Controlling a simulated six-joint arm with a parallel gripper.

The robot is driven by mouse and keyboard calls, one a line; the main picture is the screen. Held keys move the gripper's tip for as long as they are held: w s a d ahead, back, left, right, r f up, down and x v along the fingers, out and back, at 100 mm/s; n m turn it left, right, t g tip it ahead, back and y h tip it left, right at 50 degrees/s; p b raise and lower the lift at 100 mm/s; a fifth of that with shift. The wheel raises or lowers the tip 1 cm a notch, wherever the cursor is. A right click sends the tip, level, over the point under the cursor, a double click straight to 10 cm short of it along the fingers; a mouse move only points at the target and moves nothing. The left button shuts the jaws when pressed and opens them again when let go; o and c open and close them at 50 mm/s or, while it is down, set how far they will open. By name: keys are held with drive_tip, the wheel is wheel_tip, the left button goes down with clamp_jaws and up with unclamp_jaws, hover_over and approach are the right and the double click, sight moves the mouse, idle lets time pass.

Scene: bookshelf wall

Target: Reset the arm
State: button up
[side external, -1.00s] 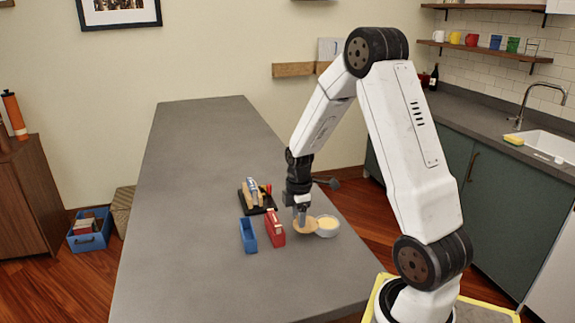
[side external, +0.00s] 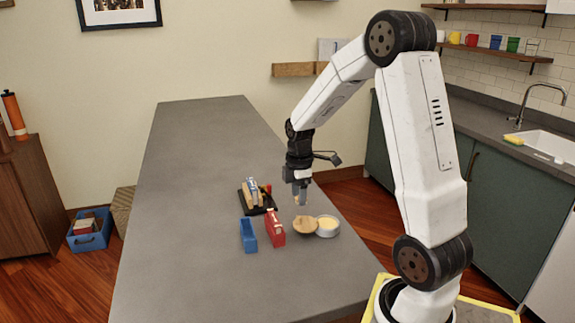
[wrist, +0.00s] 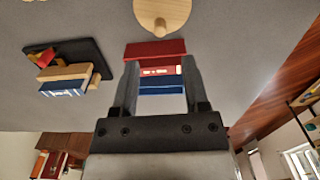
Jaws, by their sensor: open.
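My gripper (side external: 299,196) hangs fingers down above the grey counter (side external: 195,180), and it also shows in the wrist view (wrist: 158,85). It is open with nothing between its fingers. A round wooden lid (side external: 305,226) with a knob lies below it, apart from the fingers. The lid also shows at the top of the wrist view (wrist: 162,14). A small bowl with yellow contents (side external: 327,226) stands right beside the lid. My arm is bent high over the right side of the counter.
The counter's far part is clear. A sink counter (side external: 478,133) runs along the right wall.

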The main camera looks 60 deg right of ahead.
drive_tip(key=shift+r, duration=0.45)
drive_tip(key=s+a+f+m+t, duration=0.1)
drive_tip(key=a+m, duration=0.3)
drive_tip(key=a, duration=0.7)
drive_tip(key=s+a+f+m+t, duration=0.1)
drive_tip(key=a+m, duration=0.4)
drive_tip(key=a, duration=0.6)
drive_tip(key=shift+s+f+t, duration=0.3)
drive_tip(key=shift+s+f, duration=0.4)
drive_tip(key=shift+s, duration=0.45)
